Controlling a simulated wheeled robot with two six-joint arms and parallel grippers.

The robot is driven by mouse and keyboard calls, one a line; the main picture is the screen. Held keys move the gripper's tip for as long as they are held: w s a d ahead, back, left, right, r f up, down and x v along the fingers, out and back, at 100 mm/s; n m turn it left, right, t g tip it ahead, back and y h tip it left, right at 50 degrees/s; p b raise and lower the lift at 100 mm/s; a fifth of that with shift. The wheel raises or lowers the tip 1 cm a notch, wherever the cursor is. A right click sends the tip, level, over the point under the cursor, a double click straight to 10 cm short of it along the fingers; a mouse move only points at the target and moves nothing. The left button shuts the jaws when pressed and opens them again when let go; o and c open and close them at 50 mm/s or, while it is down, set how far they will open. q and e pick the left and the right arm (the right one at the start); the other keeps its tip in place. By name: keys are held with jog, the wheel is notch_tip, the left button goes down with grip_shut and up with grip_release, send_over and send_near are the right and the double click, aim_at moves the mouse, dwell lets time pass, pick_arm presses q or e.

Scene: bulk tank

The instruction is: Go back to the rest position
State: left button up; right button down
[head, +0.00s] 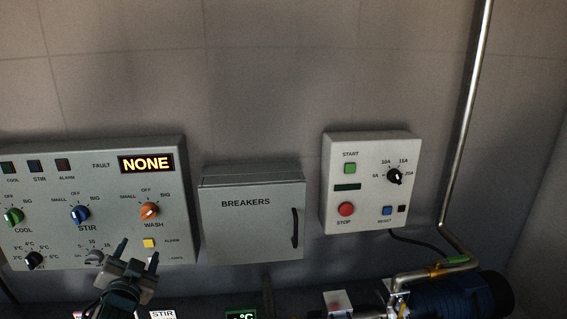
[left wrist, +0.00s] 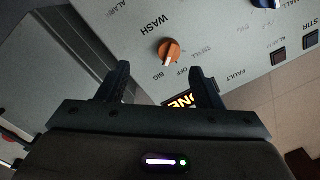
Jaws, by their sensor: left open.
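My left gripper (head: 134,256) is open and empty in the head view, in front of the lower right part of the grey control panel (head: 100,185). In the left wrist view its two fingers (left wrist: 158,85) stand apart with nothing between them. Beyond them show the orange WASH knob (left wrist: 169,51) and part of the lit fault display (left wrist: 205,97). In the head view the WASH knob (head: 149,211) is above the gripper and the fault display (head: 146,164) reads NONE. The gripper covers part of the panel's lower edge. My right gripper is not in view.
The closed breaker box (head: 250,225) hangs right of the panel. Farther right is a start/stop box (head: 371,180) with a black dial. A metal pipe (head: 463,120) runs down to a blue motor (head: 455,298). The wall above the boxes is bare.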

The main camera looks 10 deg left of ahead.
pick_arm(q)
jog(key=s+d+f+n+g+h, duration=0.1)
jog(key=s+d+f+g, duration=0.25)
jog(key=s+f, duration=0.45)
jog(key=s+d+f+n+g+h, duration=0.15)
jog(key=s+f+g, duration=0.35)
jog(key=f, duration=0.5)
jog(key=s+d+f+g+h, duration=0.1)
jog(key=s+d+f+g, duration=0.2)
jog(key=s, duration=0.6)
jog(key=s+d+f+g+h, duration=0.1)
jog(key=s+d+f+g, duration=0.15)
jog(key=s+f, duration=0.45)
notch_tip(320, 180, down, 30)
jog(key=s+a+g+b, duration=0.1)
jog(key=s+a, duration=0.1)
jog(key=s, duration=0.1)
jog(key=s+f+n+g, duration=0.1)
jog(key=s+f, duration=1.6)
jog(key=f, duration=0.2)
jog(key=shift+s+a+b, duration=0.35)
jog(key=shift+s+a, duration=0.05)
jog(key=shift+a, duration=0.05)
